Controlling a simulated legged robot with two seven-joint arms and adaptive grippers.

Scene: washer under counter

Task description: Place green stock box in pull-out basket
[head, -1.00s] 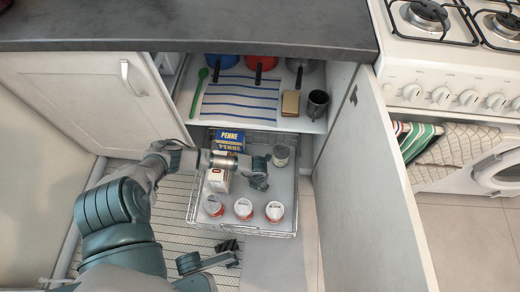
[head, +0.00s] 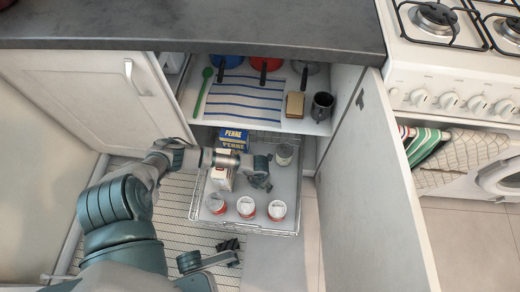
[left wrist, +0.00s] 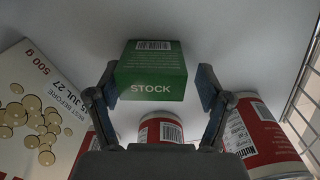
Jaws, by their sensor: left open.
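The green stock box (left wrist: 151,72) stands on a pale surface in the left wrist view, its STOCK label towards the camera. My left gripper (left wrist: 157,84) is open, with one finger on each side of the box; I cannot tell if they touch it. In the head view my left gripper (head: 260,173) is low over the pull-out basket (head: 247,228), and it hides the box there.
The basket holds red-and-white tins (head: 245,207), a penne box (head: 233,139), a white carton (head: 221,179) and a jar (head: 284,155). The shelf above has pans, a striped cloth (head: 240,97) and a mug (head: 321,106). An open cabinet door (head: 372,190) stands on the right.

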